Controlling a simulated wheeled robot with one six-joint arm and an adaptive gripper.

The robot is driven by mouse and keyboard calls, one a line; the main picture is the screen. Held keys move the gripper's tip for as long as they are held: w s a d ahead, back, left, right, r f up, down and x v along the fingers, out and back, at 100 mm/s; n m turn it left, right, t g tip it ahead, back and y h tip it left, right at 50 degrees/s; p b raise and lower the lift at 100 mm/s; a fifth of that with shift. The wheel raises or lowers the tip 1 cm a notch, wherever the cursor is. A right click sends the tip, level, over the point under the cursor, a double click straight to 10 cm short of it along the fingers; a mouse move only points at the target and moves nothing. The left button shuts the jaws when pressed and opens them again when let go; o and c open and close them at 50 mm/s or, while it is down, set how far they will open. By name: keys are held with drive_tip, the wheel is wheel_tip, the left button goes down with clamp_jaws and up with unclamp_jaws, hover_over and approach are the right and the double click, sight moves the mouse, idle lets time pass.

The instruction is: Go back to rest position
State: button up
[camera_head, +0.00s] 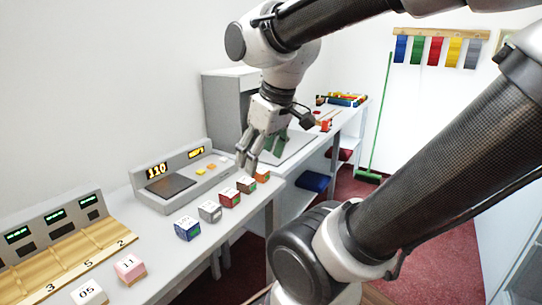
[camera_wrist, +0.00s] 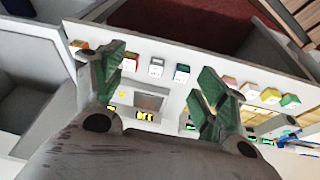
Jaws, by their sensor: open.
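My gripper (camera_head: 248,160) hangs fingers down from my arm above the counter, over the far end of the row of small cubes. It also shows in the wrist view (camera_wrist: 163,66), where its two green-padded fingers stand wide apart with nothing between them. The row on the counter runs from a blue cube (camera_head: 188,228) through a grey cube (camera_head: 210,211), a red cube (camera_head: 230,198) and a dark red-and-green cube (camera_head: 246,184) to an orange cube (camera_head: 262,175). I cannot tell whether the fingertips touch any cube.
A grey device (camera_head: 185,178) with lit displays stands behind the cubes. At the lower left are a slotted wooden tray (camera_head: 75,245), a white cube (camera_head: 90,292) and a pink cube (camera_head: 130,268). A green broom (camera_head: 380,120) leans at the back wall. Red floor lies beyond the counter edge.

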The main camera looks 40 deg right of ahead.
drive_tip(key=s+m, duration=0.1)
drive_tip(key=s+d+m, duration=0.1)
drive_tip(key=shift+s+m, duration=0.25)
drive_tip(key=shift+m, duration=0.05)
